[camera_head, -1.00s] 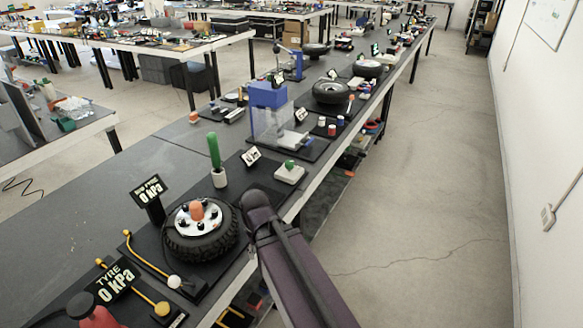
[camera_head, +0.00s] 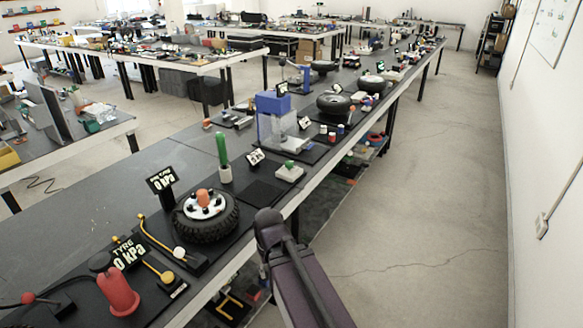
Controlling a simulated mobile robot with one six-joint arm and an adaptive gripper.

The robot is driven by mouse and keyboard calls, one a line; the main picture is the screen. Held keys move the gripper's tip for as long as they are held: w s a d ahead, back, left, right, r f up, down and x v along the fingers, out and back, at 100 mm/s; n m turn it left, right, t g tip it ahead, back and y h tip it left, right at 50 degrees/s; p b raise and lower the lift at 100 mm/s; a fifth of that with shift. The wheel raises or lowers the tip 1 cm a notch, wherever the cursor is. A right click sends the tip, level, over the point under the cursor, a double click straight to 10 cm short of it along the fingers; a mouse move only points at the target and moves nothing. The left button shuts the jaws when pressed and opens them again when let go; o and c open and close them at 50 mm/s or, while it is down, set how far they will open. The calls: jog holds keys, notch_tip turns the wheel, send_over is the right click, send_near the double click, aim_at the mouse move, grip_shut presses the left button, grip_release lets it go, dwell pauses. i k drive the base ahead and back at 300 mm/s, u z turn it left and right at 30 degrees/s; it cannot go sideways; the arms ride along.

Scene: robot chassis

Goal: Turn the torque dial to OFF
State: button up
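I cannot pick out a torque dial or an OFF mark in the head view. The long workbench (camera_head: 75,242) carries several stations that are too small to read for such a dial. A small white box with a green top (camera_head: 289,172) stands near the bench's right edge. My purple-grey arm rises from the bottom middle beside the bench's right edge. Its gripper does not show, so I cannot tell its state or what it is near.
A green-handled tool (camera_head: 222,150) and a blue-topped machine (camera_head: 273,103) stand farther along. The floor right of the bench (camera_head: 420,200) is clear up to the white wall (camera_head: 550,120).

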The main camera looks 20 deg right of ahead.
aim_at(289, 164)
jog(key=z, duration=0.15)
jog(key=i, duration=1.1)
jog(key=z, duration=0.4)
